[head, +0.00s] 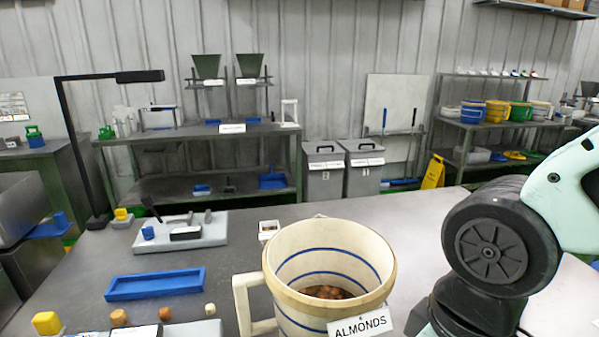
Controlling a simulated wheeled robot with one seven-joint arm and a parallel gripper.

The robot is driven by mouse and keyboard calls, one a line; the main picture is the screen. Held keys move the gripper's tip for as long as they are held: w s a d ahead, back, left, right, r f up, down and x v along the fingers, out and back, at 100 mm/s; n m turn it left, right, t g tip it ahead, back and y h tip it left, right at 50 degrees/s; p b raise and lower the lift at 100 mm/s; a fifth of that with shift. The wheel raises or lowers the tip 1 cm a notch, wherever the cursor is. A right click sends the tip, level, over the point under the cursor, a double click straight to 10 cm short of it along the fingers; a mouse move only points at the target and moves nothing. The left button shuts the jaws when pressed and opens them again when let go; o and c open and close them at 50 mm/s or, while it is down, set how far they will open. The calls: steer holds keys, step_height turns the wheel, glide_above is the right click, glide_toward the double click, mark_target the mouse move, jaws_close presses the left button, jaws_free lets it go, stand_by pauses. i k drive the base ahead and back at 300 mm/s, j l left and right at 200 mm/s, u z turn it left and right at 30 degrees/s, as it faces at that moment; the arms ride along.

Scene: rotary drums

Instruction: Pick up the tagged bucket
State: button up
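A cream bucket (290,262) with blue stripes inside and a handle on its left stands upright on the grey table at the front centre of the head view. A white tag reading "ALMONDS" (361,325) is on its front right side. Brown almonds (327,292) lie at its bottom. The bucket's lower part is cut off by the picture edge. Part of my arm shows at the right, apart from the bucket. My gripper is not in view.
A blue tray (155,284) lies left of the bucket, with small blocks and a yellow cube (47,323) in front. A grey board with tools (180,232) and a black lamp (84,150) stand behind. More buckets (497,113) sit on a far shelf.

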mark_target(324, 276)
steer(key=k+u, duration=0.15)
steer(key=u, duration=0.2)
steer(key=k+j+u, duration=0.1)
steer(key=u, duration=0.25)
steer(key=k+j+u, duration=0.1)
steer(key=u, duration=0.25)
steer(key=k+j+u, duration=0.1)
steer(key=k+j, duration=0.15)
steer(key=k+j+u, duration=0.1)
steer(key=k+j, duration=0.15)
steer(key=j, duration=0.25)
steer(key=k+j+u, duration=0.15)
steer(key=j, duration=0.3)
steer(key=i+l, duration=0.45)
steer(key=i, duration=0.15)
